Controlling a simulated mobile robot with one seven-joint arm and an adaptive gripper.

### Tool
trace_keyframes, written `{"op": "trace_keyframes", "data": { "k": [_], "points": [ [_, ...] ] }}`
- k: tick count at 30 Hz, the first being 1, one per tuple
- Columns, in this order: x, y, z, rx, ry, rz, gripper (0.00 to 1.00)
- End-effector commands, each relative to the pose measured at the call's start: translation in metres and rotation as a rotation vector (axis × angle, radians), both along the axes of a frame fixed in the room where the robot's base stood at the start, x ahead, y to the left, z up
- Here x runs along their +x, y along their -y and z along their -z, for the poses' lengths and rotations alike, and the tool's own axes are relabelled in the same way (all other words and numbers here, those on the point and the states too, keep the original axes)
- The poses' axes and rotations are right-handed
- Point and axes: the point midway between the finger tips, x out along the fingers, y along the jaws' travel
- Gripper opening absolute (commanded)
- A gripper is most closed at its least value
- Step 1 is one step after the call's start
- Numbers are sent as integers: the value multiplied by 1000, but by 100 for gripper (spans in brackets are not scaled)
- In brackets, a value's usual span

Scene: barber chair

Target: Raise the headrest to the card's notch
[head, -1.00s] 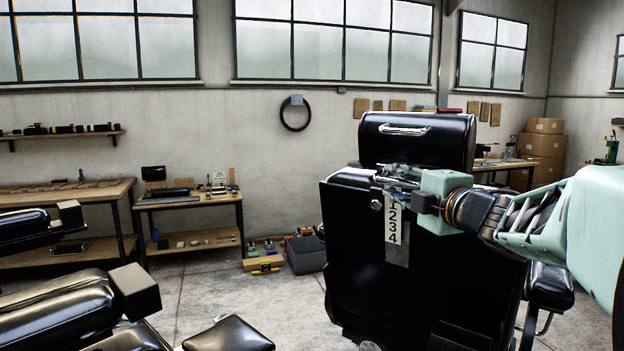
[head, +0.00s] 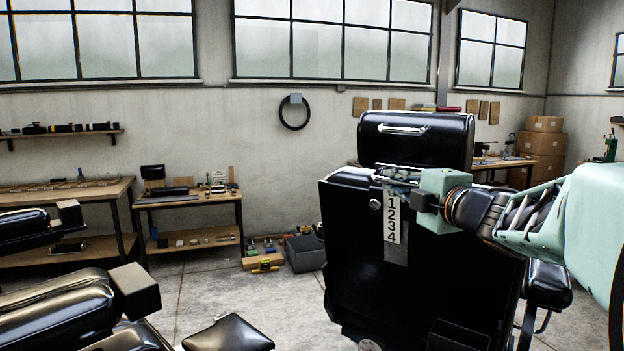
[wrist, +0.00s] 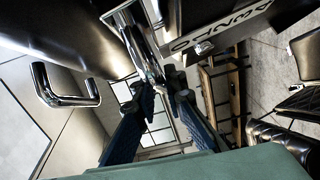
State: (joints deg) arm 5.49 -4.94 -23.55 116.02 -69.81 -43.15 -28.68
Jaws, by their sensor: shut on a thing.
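The black headrest (head: 416,150), with a chrome handle (head: 403,130) on its back, stands just above the black chair back (head: 350,250). My gripper (head: 402,176) is at the gap under the headrest, shut on the chrome post. In the wrist view my fingers (wrist: 169,85) meet at the chrome post (wrist: 140,45). The handle is at left there and the strip at upper right. The exact contact is partly hidden.
A small bench (head: 190,200) behind at left holds a small white card (head: 218,177), too small to read. Black padded chair parts (head: 60,305) fill the lower left. A grey bin (head: 305,253) stands on the floor, with open floor between.

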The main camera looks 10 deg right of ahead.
Motion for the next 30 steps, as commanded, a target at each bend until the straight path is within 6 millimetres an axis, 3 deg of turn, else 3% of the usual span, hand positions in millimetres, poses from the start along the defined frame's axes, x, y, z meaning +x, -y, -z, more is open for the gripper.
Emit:
{"op": "trace_keyframes", "data": {
  "k": [1, 7, 16, 17, 21, 30],
  "points": [
    [0, 1, -14, 0, 10, 0, 0],
    [2, 3, -39, 0, 16, 0, 0],
    [2, 2, -38, 1, 17, 0, 0],
    [2, 2, -38, 0, 17, -1, 14],
    [2, 2, -37, 0, 15, -1, 29],
    [2, 2, -33, 0, 10, 0, 29]
  ]
}}
